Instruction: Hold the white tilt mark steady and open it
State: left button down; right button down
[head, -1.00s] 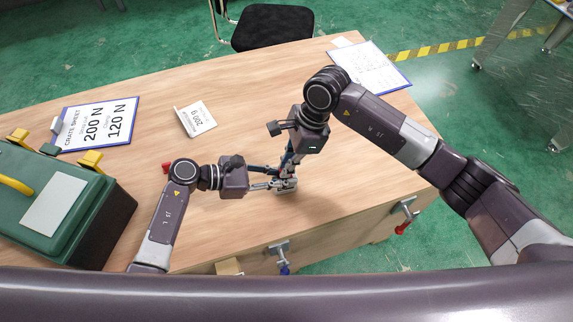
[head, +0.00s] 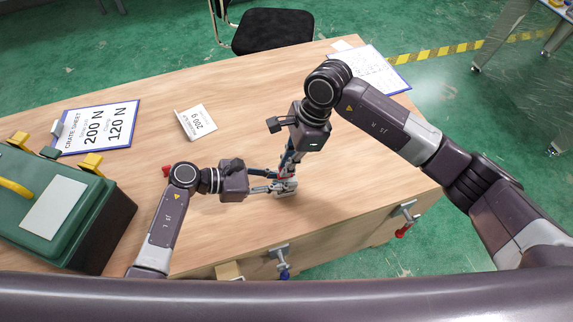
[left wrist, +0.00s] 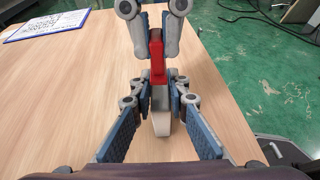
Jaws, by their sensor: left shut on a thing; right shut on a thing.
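The tilt mark's pale grey-white body (left wrist: 161,112) stands between the fingers of my left gripper (left wrist: 160,92) in the left wrist view. A red part (left wrist: 156,56) sits directly above it, between the fingers of my right gripper (left wrist: 156,40). In the head view, my left gripper (head: 276,187) reaches in from the left, shut on the body low over the table. The fingers hide much of the mark. I cannot tell whether body and red part are joined.
The wooden table (head: 225,235) is clear around the grippers. A folded 200 g card (head: 196,122) and a crate sheet (head: 97,126) lie behind. A green toolbox (head: 60,210) stands at left, a clipboard (head: 370,68) at back right. Clamps (head: 281,255) grip the front edge.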

aim_at(280, 169)
jog(key=shift+r, duration=0.1)
jog(key=shift+r, duration=1.95)
pick_arm(q)
jog(key=c, duration=1.8)
grip_release()
jog(key=shift+a, duration=0.1)
